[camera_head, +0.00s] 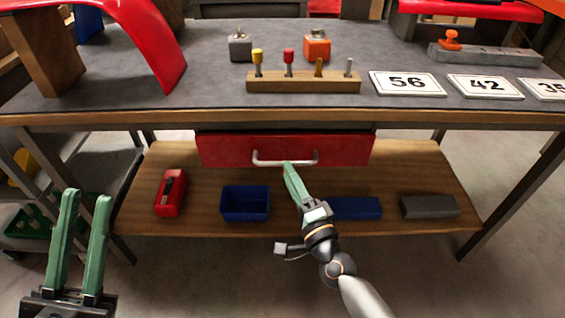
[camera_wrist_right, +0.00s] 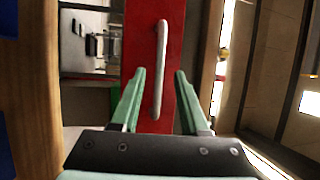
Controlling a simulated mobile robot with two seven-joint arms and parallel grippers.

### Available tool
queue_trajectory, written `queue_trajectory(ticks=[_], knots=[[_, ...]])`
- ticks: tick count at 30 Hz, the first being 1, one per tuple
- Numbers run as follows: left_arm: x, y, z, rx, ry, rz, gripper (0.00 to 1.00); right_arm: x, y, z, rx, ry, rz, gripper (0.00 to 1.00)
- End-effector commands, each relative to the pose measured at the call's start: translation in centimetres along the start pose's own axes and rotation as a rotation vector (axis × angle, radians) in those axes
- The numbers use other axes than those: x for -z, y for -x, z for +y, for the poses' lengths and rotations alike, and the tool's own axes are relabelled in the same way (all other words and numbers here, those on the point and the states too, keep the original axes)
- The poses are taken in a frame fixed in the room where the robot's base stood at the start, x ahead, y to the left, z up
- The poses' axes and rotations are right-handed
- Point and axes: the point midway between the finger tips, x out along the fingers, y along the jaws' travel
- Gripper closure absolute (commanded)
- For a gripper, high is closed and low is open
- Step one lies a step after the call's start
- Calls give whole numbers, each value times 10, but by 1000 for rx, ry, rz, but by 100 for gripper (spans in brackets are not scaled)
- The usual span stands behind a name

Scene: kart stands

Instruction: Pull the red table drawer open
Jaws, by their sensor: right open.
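The red drawer (camera_head: 222,150) sits under the table top, and its front looks flush with the table's frame. A pale bar handle (camera_head: 285,162) runs across its front. My right gripper (camera_head: 288,168) is at the handle's lower edge in the head view. In the right wrist view the red drawer front (camera_wrist_right: 140,50) fills the middle, and the handle (camera_wrist_right: 160,70) stands upright between the open green fingers (camera_wrist_right: 159,72). I cannot tell whether the fingers touch it. My left gripper (camera_head: 86,200) is open and empty at the lower left, away from the table.
The lower shelf (camera_head: 300,222) holds a red box (camera_head: 171,193), a blue bin (camera_head: 245,203), a blue block (camera_head: 356,208) and a grey block (camera_head: 430,207). The table top (camera_head: 200,85) carries a wooden peg rack (camera_head: 303,86) and number cards (camera_head: 408,84). Floor in front is clear.

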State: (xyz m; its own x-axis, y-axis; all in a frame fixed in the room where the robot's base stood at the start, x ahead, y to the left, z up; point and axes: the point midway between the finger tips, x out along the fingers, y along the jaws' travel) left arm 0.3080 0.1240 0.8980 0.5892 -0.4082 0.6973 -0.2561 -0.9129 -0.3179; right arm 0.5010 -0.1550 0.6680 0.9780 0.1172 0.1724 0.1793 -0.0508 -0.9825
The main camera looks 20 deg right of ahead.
Motion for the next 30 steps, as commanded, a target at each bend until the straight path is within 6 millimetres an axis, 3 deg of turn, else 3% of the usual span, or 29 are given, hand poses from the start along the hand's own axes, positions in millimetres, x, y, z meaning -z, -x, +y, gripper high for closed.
queue_trajectory(ticks=[3, 9, 20, 30], knots=[[-1, 1, 0, 0, 2, -1, 75, 0, -22, 0, 2, -1, 2, 55], [-2, 1, 1, 1, 3, -1, 75, 0, -41, 1, -1, 1, 1, 55], [-2, 1, 1, 1, 5, -1, 75, 0, -46, 1, -1, 2, -1, 55], [-2, 1, 1, 0, 5, -2, 75, 0, -46, 1, -1, 2, 0, 92]])
